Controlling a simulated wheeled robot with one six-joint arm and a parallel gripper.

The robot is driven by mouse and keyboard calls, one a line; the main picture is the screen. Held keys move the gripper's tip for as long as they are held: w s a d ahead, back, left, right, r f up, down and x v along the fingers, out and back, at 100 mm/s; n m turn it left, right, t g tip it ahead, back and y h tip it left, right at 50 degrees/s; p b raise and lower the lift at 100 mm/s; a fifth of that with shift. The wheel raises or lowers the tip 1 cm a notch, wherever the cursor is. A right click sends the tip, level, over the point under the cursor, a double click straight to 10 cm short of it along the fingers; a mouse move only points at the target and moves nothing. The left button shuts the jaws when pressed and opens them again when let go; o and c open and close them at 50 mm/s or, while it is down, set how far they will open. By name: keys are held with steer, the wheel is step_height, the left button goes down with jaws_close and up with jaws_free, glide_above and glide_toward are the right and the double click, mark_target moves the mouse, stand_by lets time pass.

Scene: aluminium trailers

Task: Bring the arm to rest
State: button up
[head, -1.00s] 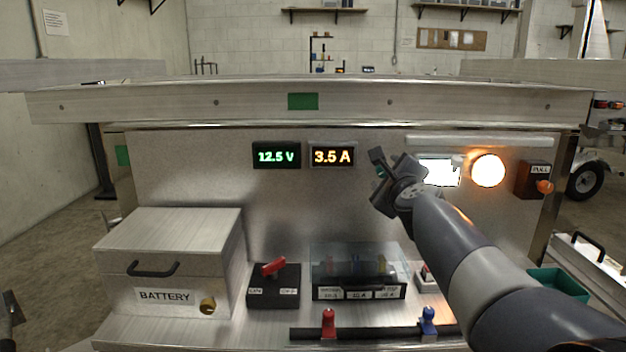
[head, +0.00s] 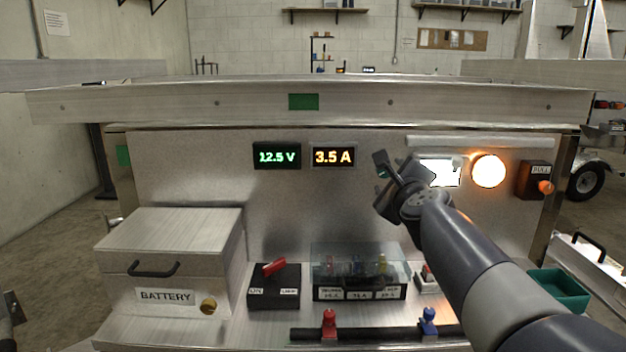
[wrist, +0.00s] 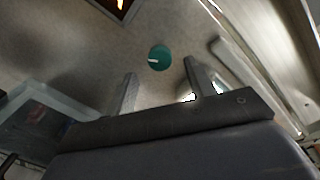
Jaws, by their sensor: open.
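My gripper (head: 382,178) is in front of the upright metal panel, right of the amber 3.5 A display (head: 333,156) and left of the lit white light. In the wrist view my gripper (wrist: 160,88) shows two fingers spread apart with nothing between them. Beyond the fingers a round teal knob with a white mark (wrist: 160,58) sits on the panel. In the head view my gripper mostly hides this knob. My arm reaches in from the lower right.
A battery box (head: 172,262), a red switch (head: 274,268), a clear-covered fuse block (head: 360,265) and a bar with red (head: 329,320) and blue (head: 428,318) posts stand below. A round lamp (head: 488,171) glows at right above a green tray (head: 560,288).

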mark_target(385, 172)
steer(key=s, duration=0.7)
steer(key=w, duration=1)
steer(key=shift+w+f, duration=0.2)
steer(key=shift+w, duration=0.05)
steer(key=shift+w+r, duration=0.1)
steer(key=shift+w, duration=0.25)
steer(key=n+p, duration=0.1)
steer(key=n, duration=0.3)
steer(key=shift+s+a+n, duration=0.1)
steer(key=shift+n, duration=0.3)
steer(key=n+p, duration=0.4)
steer(key=n, duration=0.2)
steer(key=n+h+p, duration=0.1)
steer(key=n+p, duration=0.2)
steer(key=n, duration=0.4)
steer(key=shift+a+t+p, duration=0.1)
steer(key=shift+t+p, duration=0.3)
steer(key=shift+n+h+p, duration=0.3)
steer(key=shift+n+h, duration=0.1)
steer(key=shift+n, duration=0.3)
